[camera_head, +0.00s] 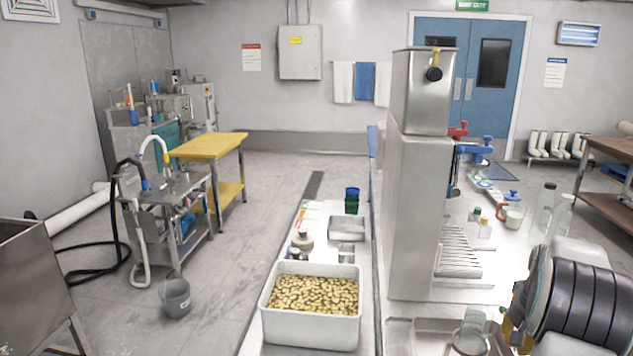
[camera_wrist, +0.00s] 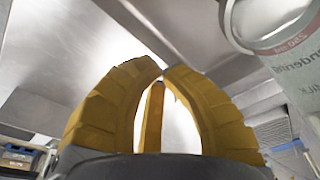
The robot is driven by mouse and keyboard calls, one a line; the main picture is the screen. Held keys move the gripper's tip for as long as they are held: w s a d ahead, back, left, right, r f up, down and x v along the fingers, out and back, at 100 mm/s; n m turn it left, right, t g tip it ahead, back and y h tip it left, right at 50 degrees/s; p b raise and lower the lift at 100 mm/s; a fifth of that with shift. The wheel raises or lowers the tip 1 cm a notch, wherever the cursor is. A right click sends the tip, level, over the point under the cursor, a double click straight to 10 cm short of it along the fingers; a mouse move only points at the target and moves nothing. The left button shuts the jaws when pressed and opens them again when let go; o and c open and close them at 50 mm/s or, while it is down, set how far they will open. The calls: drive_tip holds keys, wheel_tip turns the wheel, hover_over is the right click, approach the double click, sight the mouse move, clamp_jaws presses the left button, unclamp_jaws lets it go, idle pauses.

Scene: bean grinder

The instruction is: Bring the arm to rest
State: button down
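My gripper (camera_wrist: 162,71) shows in the wrist view with yellow ribbed fingers. Their tips come together and nothing is seen held between them. In the head view my dark ribbed arm (camera_head: 580,305) fills the lower right, beside the steel counter. Only small yellow parts of my gripper (camera_head: 517,308) show there; the rest is hidden behind the arm. A clear glass vessel (camera_head: 470,335) stands just left of it. A pale vessel with red print (camera_wrist: 285,40) is close to the fingers at the upper right of the wrist view.
A tall steel machine (camera_head: 413,190) stands left of my arm. Clear bottles (camera_head: 545,208) and a jug of white liquid (camera_head: 513,217) stand behind the arm. A white tub of beans (camera_head: 310,325) sits at the front of the left counter. Open floor lies farther left.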

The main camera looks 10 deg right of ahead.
drive_tip(key=shift+g+y, duration=0.6)
drive_tip(key=shift+y, duration=0.1)
drive_tip(key=s+a, duration=0.1)
drive_tip(key=a, duration=0.1)
drive_tip(key=s+a+f, duration=0.1)
drive_tip(key=s+a, duration=0.3)
drive_tip(key=shift+s+a+f, duration=0.2)
drive_tip(key=shift+a+f, duration=0.1)
drive_tip(key=s+a+r+n+t+p, duration=0.1)
drive_tip(key=s+a+r+n, duration=0.2)
drive_tip(key=a, duration=0.7)
drive_tip(key=s+a+r+n+t+p, duration=0.1)
drive_tip(key=s+a+r+n+p, duration=0.1)
drive_tip(key=a+r, duration=0.4)
drive_tip(key=s+a+r+n+t+p, duration=0.1)
drive_tip(key=s+a+r+n, duration=0.3)
drive_tip(key=a, duration=0.9)
drive_tip(key=shift+s+a+r+p, duration=0.4)
drive_tip(key=shift+s+r+p, duration=0.25)
drive_tip(key=shift+s, duration=0.55)
drive_tip(key=shift+d, duration=0.1)
